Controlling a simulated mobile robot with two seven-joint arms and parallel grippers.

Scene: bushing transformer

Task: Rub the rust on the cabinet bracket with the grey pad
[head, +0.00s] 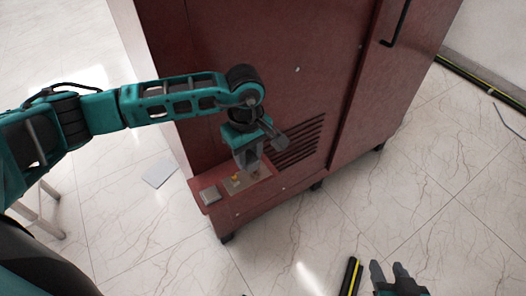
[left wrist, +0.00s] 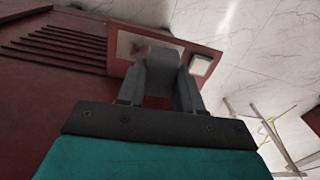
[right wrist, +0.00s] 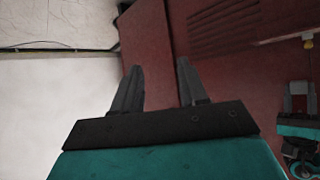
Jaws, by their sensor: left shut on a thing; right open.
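The dark red cabinet (head: 290,100) has a low ledge (head: 226,207) at its lower left front. On the ledge lies a bracket plate (head: 262,181) with brownish marks that look like rust, partly hidden by my left gripper. My left gripper (head: 248,166) points down over this plate, shut on the grey pad, which shows between its fingers in the left wrist view (left wrist: 160,77). The brownish patch (left wrist: 131,45) shows just beyond the pad there; I cannot tell whether they touch. My right gripper (head: 387,270) is open and empty, low over the floor at front right.
A small grey square block (head: 209,195) sits on the ledge's left end, and a small yellow piece (head: 235,179) is beside my left gripper. A white sheet (head: 159,173) lies on the floor. A black-yellow strip (head: 351,276) is left of my right gripper. Open floor lies between.

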